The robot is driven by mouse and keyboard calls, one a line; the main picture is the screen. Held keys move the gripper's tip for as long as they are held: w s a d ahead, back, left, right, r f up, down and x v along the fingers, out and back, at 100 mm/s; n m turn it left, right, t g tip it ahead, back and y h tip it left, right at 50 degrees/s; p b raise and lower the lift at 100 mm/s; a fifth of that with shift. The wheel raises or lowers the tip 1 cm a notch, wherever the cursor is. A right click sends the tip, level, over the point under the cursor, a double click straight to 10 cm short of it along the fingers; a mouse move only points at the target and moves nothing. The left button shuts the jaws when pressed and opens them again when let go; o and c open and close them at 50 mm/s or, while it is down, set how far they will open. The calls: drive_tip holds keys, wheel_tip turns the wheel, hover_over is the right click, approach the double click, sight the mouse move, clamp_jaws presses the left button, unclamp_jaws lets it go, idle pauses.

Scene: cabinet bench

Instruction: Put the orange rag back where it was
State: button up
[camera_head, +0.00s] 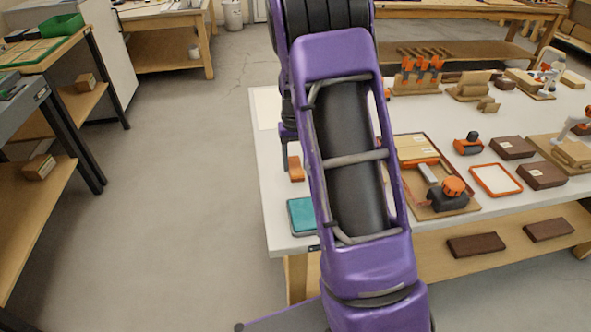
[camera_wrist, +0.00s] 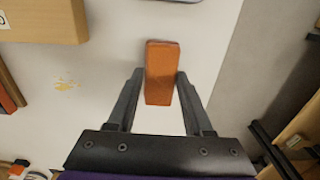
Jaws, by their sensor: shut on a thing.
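The orange rag (camera_wrist: 161,72) is a small folded orange block between the two dark fingers of my gripper (camera_wrist: 160,78) in the wrist view. My gripper is shut on it, with a finger against each long side and the far end sticking out past the fingertips. In the head view the rag (camera_head: 296,168) shows at the left of my purple arm, over the left part of the white table (camera_head: 274,186). My arm hides most of the gripper there. I cannot tell whether the rag touches the table.
A teal pad (camera_head: 302,216) lies at the table's near left corner. A wooden tray (camera_head: 440,209) with tools is right of my arm. In the wrist view a wooden block (camera_wrist: 45,22) is at upper left, and bare table surrounds the rag. The table edge and floor are at right.

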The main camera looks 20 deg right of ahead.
sight(296, 166)
drive_tip(key=shift+f, duration=1.2)
drive_tip(key=shift+f, duration=0.2)
drive_tip(key=o, duration=1.2)
drive_tip(key=shift+r, duration=0.1)
wheel_tip(296, 166, up, 12)
drive_tip(key=shift+r+p, duration=0.15)
drive_tip(key=shift+p, duration=0.65)
